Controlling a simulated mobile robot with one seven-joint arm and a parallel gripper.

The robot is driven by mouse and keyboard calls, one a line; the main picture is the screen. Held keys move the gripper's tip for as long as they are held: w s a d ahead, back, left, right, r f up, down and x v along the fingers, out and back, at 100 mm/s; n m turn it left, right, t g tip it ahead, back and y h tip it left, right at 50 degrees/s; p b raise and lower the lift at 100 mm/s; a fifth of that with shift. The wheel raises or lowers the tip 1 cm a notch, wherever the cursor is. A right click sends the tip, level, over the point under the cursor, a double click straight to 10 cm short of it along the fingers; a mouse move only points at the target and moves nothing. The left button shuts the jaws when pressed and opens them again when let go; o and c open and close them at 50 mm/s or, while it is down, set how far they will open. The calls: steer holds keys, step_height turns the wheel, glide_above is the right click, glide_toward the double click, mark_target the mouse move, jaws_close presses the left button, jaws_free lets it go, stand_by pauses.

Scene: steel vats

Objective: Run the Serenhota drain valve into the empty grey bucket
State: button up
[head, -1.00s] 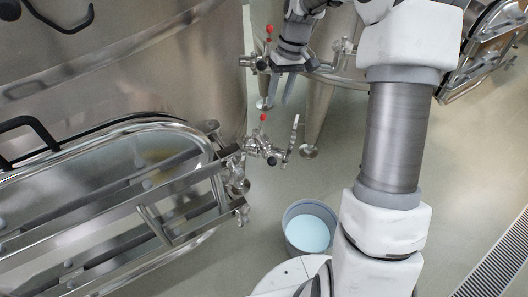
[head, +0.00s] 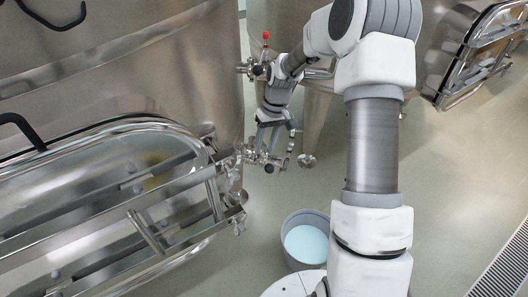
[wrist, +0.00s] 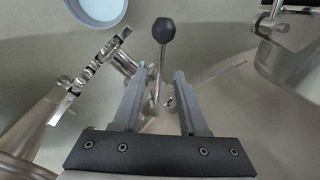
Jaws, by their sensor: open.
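A lower drain valve (head: 248,155) with steel fittings sticks out from the large left vat, beside its hatch. No name label is readable. My gripper (head: 270,143) is at this valve, pointing down, its open fingers hiding part of it. The grey bucket (head: 286,240) stands on the floor below and right of the valve, pale blue inside; whether that is liquid is unclear. Its rim also shows in the wrist view (wrist: 97,28).
The steel hatch frame (head: 150,210) juts out at left. Another vat (head: 285,25) stands behind, with an open-looking hatch at right (head: 480,50).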

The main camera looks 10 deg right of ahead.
mark_target(263, 157)
steer(key=shift+s+a+f, duration=0.1)
steer(key=shift+a+f, duration=0.05)
steer(key=shift+f, duration=0.45)
steer(key=shift+a+f, duration=0.1)
steer(key=shift+f, duration=0.45)
jaws_close()
stand_by(0.6)
